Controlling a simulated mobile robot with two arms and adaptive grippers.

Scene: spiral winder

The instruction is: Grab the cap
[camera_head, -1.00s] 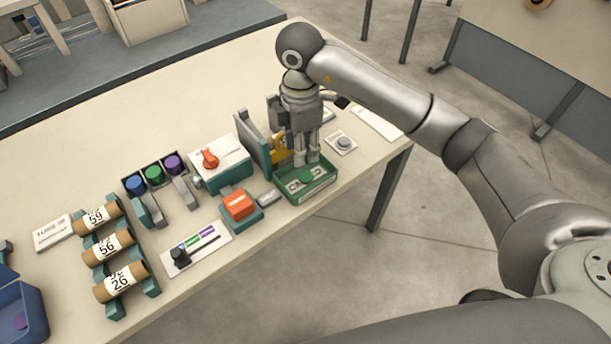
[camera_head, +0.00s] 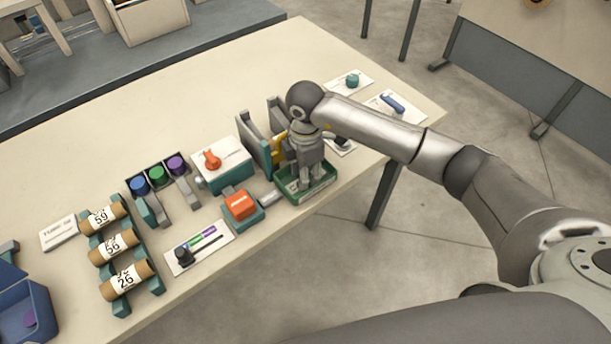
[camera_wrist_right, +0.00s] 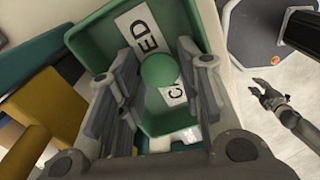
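A round green cap (camera_wrist_right: 160,70) lies in a green tray (camera_wrist_right: 112,25) with a white label on its floor, seen in the right wrist view. The label's lettering is partly covered. My right gripper (camera_wrist_right: 158,88) is open, with one finger on each side of the cap and gaps left between. In the head view my right gripper (camera_head: 304,183) points down into the tray (camera_head: 322,190) and hides the cap. What looks like my left gripper (camera_wrist_right: 272,97) shows small over the floor in the right wrist view; its opening is unclear.
Grey upright plates and a yellow part (camera_wrist_right: 45,105) stand close beside the tray. An orange block (camera_head: 241,205) and a white-topped box with an orange knob (camera_head: 212,160) are to the left. The table's front edge runs just past the tray.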

